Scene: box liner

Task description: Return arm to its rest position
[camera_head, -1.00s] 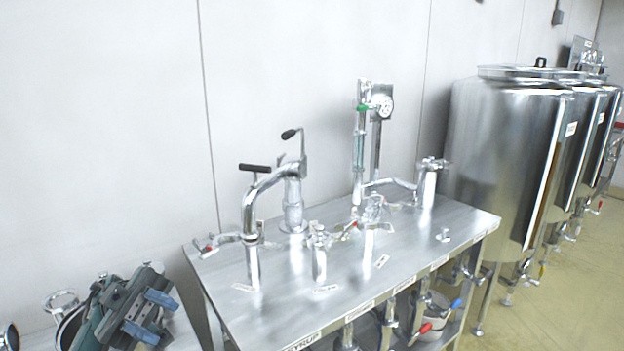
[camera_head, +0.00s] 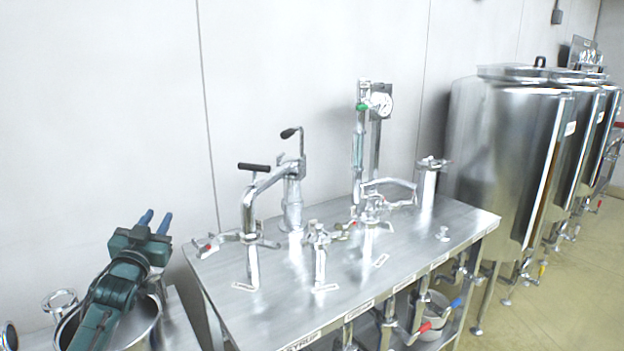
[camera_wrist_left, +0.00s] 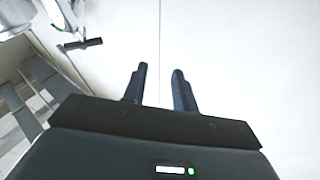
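My left gripper (camera_head: 155,221) is at the lower left of the head view, with its two blue fingers pointing up and away toward the wall. The fingers stand apart with nothing between them. In the left wrist view the left gripper (camera_wrist_left: 158,87) also shows its two dark fingers apart against the white wall. My left arm crosses in front of a round metal pot. My right gripper is not in these views.
A steel table (camera_head: 275,307) with taps and pipe fittings stands to the right of my left gripper. A metal pot (camera_head: 140,328) is beneath my arm. Large steel tanks (camera_head: 500,160) stand at the right. The pale wall (camera_head: 100,100) is behind, with free space above the gripper.

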